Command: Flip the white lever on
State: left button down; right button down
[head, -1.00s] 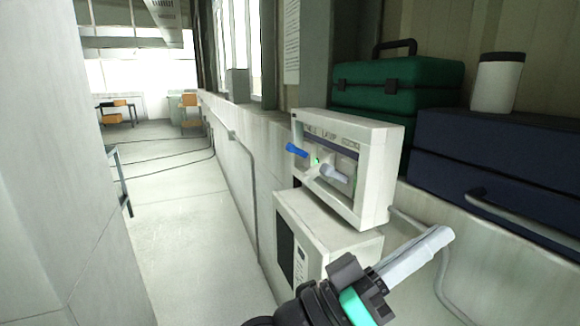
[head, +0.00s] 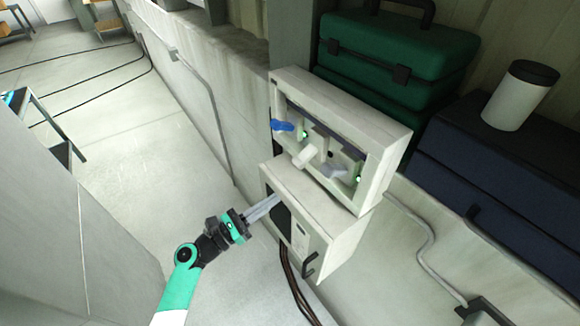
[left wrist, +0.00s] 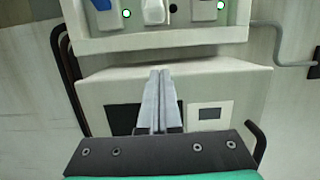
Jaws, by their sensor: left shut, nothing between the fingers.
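The white lever (head: 304,156) is the middle one on the front of a pale switch box (head: 349,112); it juts outward and slightly down. In the left wrist view, the white lever (left wrist: 153,11) shows at the top edge, partly cut off. The lamp spot (head: 329,153) beside it is dark. My left gripper (head: 276,199) is shut and empty, in front of the lower box and below the white lever, apart from it. In the left wrist view, its fingers (left wrist: 160,74) point up toward the switch box.
A blue lever (head: 283,126) and a grey lever (head: 336,171) flank the white one, each with a lit green lamp. A lower box (head: 318,211) with a handle sits beneath. Green (head: 397,50) and navy (head: 492,165) cases and a white canister (head: 520,95) stand behind.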

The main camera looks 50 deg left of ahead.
aim_at(298, 188)
pick_arm(q)
jog(key=b+x, duration=0.1)
jog(key=x, duration=0.8)
jog(key=shift+w+d, duration=0.1)
jog(key=shift+w, duration=0.05)
jog(key=r+p, duration=0.1)
jog(key=s+r+p, duration=0.1)
jog(key=r, duration=0.1)
jog(key=shift+r+p, duration=0.2)
jog(key=shift+p, duration=0.15)
jog(key=shift+s+r, duration=0.15)
jog(key=shift+r, duration=0.1)
